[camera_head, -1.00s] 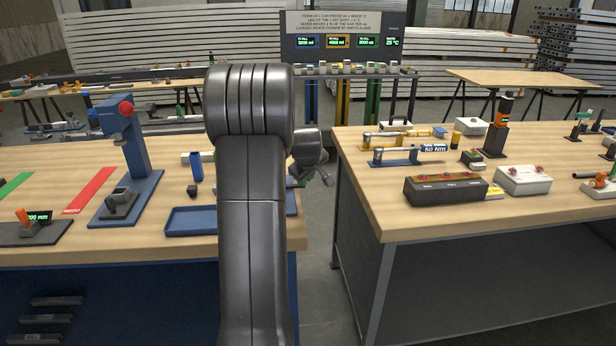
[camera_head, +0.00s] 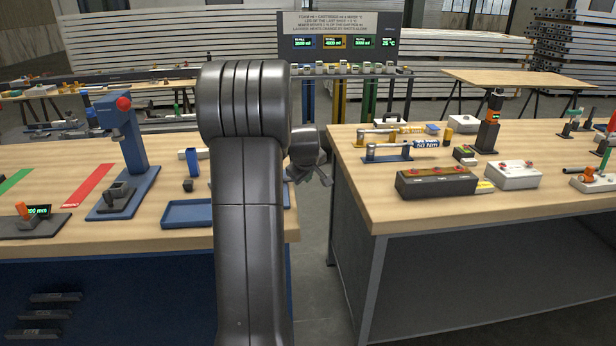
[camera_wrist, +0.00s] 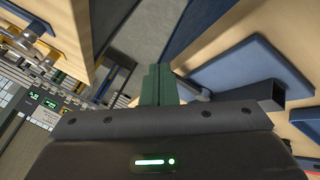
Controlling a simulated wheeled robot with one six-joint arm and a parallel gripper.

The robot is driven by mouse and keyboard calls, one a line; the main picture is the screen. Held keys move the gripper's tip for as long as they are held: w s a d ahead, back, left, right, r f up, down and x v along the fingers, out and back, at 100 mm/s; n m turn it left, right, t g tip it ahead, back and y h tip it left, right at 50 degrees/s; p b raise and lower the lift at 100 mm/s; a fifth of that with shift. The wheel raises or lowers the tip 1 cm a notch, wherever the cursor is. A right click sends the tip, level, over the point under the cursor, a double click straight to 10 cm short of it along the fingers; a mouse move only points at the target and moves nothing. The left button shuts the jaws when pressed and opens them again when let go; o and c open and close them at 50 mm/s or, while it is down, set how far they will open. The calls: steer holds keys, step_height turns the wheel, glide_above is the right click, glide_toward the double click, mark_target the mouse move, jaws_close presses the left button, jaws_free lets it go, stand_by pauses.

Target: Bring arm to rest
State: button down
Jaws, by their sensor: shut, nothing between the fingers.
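My arm (camera_head: 248,200) stands upright in the middle of the head view, its bend high in front of the benches. My gripper (camera_head: 323,180) shows just right of the arm, over the gap between the two benches, partly hidden by the arm. In the wrist view the fingers of my gripper (camera_wrist: 160,85) are together and hold nothing. The gripper touches no bench or object that I can see.
The left bench (camera_head: 50,240) carries a blue press stand (camera_head: 125,140) and a blue tray (camera_head: 188,213), partly behind my arm. The right bench (camera_head: 420,215) carries torque wrenches (camera_head: 395,150) and a dark control box (camera_head: 436,181). A narrow floor gap (camera_head: 312,270) lies between them.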

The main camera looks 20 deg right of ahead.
steer(key=s+d+r, duration=0.3)
steer(key=s+r, duration=0.1)
steer(key=r, duration=0.3)
steer(key=shift+d+r, duration=0.35)
steer(key=shift+r, duration=0.05)
steer(key=shift+f, duration=0.1)
